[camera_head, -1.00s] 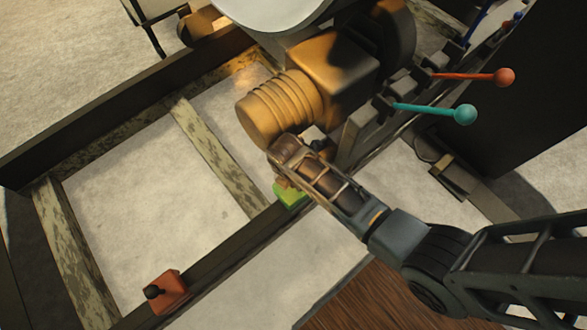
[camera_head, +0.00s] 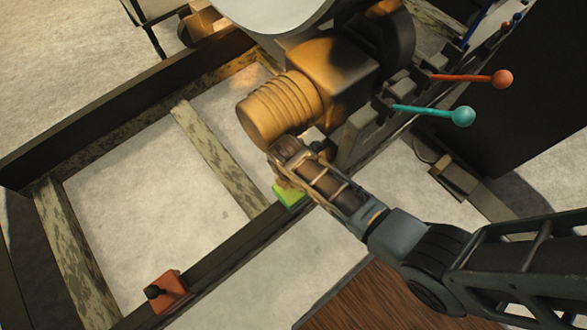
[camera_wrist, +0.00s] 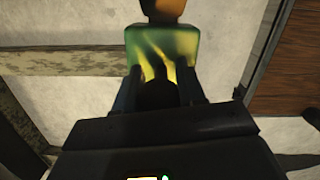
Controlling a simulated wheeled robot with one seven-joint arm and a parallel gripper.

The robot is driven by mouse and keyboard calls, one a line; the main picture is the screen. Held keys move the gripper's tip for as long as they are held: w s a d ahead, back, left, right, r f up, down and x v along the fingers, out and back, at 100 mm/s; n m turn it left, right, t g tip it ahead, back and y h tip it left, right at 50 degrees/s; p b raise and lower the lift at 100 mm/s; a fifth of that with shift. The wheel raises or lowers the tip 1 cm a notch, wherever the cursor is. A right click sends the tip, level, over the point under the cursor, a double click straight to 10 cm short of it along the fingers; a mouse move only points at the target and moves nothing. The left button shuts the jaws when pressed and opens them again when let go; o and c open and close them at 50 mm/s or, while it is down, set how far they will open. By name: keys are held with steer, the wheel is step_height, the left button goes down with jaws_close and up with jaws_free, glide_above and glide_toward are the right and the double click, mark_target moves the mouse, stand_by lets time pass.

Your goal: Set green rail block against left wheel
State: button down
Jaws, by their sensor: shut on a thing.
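The green rail block (camera_head: 290,194) shows at the near dark rail (camera_head: 233,248), just below the ribbed tan motor housing. In the wrist view the green block (camera_wrist: 178,47) lies straight ahead of my fingers, with a dark round knob (camera_wrist: 157,95) between them. My gripper (camera_head: 286,172) is shut on the block, apparently by this knob; the arm hides part of the grip. I cannot tell whether the block rests on the rail or is just above it. No left wheel shows clearly near the block; an orange-brown part (camera_wrist: 165,9) shows just beyond it in the wrist view.
The ribbed tan motor housing (camera_head: 282,108) stands close above my gripper. Orange (camera_head: 502,78) and teal (camera_head: 463,115) lever knobs stick out at right. A red block (camera_head: 172,293) with a black knob sits on the near rail at lower left. Rail between the blocks is clear.

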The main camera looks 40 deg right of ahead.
steer(key=shift+f+b, duration=1.2)
steer(key=shift+f, duration=0.65)
stand_by(0.4)
steer(key=c, duration=1)
jaws_free()
steer(key=o, duration=0.4)
steer(key=shift+s+f, duration=0.1)
steer(key=shift+a+r+p, duration=0.25)
steer(key=shift+r+p, duration=0.5)
steer(key=shift+r, duration=1.25)
steer(key=shift+a+r+p, duration=0.2)
steer(key=shift+r+p, duration=0.5)
steer(key=shift+r, duration=1.25)
